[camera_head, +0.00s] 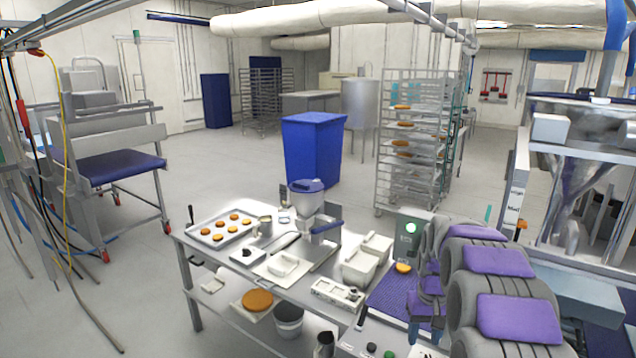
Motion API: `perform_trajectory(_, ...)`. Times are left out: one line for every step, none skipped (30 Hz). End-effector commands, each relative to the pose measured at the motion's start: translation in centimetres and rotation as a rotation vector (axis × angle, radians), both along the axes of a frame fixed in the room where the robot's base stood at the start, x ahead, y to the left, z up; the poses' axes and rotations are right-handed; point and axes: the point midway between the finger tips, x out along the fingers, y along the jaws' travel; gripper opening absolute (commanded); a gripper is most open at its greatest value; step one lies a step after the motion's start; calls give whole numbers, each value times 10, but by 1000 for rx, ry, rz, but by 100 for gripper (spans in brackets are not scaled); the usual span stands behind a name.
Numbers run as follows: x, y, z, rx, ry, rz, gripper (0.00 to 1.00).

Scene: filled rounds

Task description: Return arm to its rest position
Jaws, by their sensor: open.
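My arm, grey with purple pads, fills the lower right of the head view, folded over the right end of the steel table (185,246). My gripper (425,336) points down at the arm's left side, its purple fingers apart over a purple ribbed belt (386,300). I see nothing held between the fingers. The arm hides part of the belt. A single orange-brown round (403,267) lies at the far end of the belt, just left of my arm.
A tray of several rounds (222,229), a blue-lidded container (307,193), white bins (367,258) and a machine with a green light (411,228) crowd the table. A blue bin (313,150) and rack (408,140) stand behind.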

Motion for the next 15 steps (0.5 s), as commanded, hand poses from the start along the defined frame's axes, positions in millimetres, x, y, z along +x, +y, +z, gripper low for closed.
perform_trajectory(-14,9,10,0,1,5,47)
perform_trajectory(-22,13,13,1,6,6,47)
perform_trajectory(-33,19,19,2,9,8,47)
perform_trajectory(-41,23,24,2,10,10,47)
perform_trajectory(-50,27,26,2,15,12,47)
perform_trajectory(-62,32,31,2,20,14,47)
perform_trajectory(-70,36,35,2,20,16,47)
perform_trajectory(-80,40,37,3,24,17,47)
perform_trajectory(-92,45,40,3,31,19,47)
perform_trajectory(-101,49,44,2,31,20,47)
perform_trajectory(-110,52,46,2,33,22,47)
perform_trajectory(-124,57,48,3,41,24,47)
perform_trajectory(-133,60,50,2,42,26,47)
perform_trajectory(-142,63,53,2,42,27,47)
perform_trajectory(-156,67,54,1,49,28,47)
